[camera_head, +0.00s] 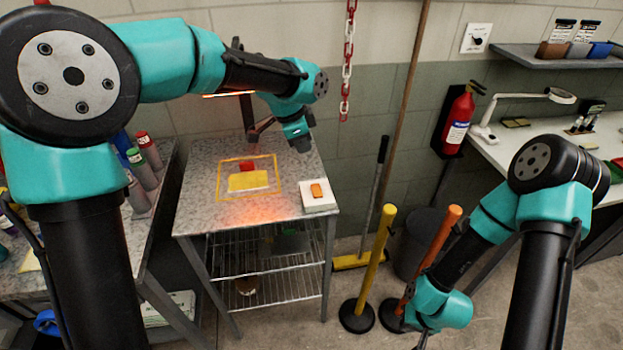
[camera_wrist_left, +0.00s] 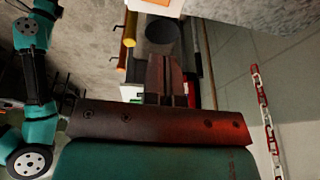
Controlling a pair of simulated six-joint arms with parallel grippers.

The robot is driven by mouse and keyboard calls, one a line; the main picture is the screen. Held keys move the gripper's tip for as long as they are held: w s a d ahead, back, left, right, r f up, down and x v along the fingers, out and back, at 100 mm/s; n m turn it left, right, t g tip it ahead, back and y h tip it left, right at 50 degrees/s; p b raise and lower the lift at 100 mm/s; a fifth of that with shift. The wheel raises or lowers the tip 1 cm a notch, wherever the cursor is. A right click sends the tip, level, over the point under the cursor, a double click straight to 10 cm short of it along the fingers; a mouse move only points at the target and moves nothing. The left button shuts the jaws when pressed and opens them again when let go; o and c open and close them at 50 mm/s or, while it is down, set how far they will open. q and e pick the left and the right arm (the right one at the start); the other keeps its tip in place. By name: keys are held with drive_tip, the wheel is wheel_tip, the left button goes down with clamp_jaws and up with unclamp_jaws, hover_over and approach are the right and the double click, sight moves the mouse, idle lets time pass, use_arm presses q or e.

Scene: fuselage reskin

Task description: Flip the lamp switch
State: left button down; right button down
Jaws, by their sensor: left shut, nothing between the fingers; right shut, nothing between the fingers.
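The switch is a white box with an orange rocker (camera_head: 318,195) on the right front part of the grey-topped table (camera_head: 205,185). Its edge also shows at the top of the left wrist view (camera_wrist_left: 158,6). The lamp (camera_head: 228,94) glows orange above the back of the table. My left gripper (camera_head: 302,146) is shut and empty, above the back right of the table and apart from the switch. Its shut fingers show in the left wrist view (camera_wrist_left: 165,78). My right gripper (camera_head: 421,340) is shut, low at the bottom of the view, far from the table.
A yellow block (camera_head: 248,181) and a red piece (camera_head: 247,166) lie inside an orange outline on the table. A red-white chain (camera_head: 347,60) hangs behind my left gripper. Yellow (camera_head: 375,260) and orange (camera_head: 432,260) posts stand right of the table. The tabletop around the switch is clear.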

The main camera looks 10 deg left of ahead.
sight(315, 187)
use_arm(q)
drive_tip(key=shift+f, duration=0.1)
drive_tip(key=x, duration=0.8)
drive_tip(key=a+x, duration=0.1)
drive_tip(key=x, duration=0.3)
drive_tip(key=shift+d+f, duration=0.15)
drive_tip(key=shift+f, duration=0.8)
